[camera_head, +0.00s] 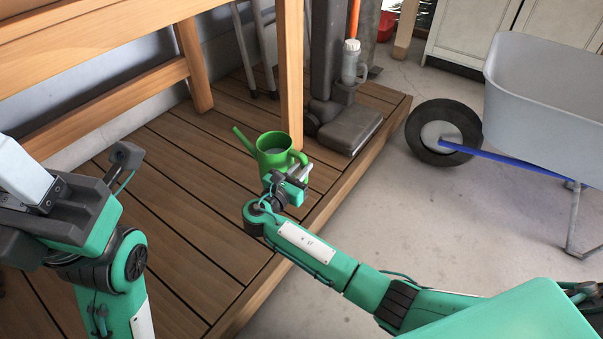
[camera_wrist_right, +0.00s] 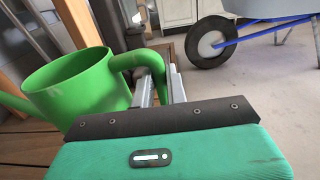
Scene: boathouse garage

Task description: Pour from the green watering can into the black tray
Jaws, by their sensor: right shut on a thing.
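The green watering can (camera_head: 268,160) is upright over the wooden deck, its spout pointing up and left in the head view. I see no black tray.
A wooden post (camera_head: 291,75) stands just behind the can. A dark upright machine (camera_head: 345,128) stands on the deck to the right. The deck edge (camera_head: 350,170) drops to a concrete floor, where a grey wheelbarrow (camera_head: 545,90) stands. Deck left of the can is clear.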

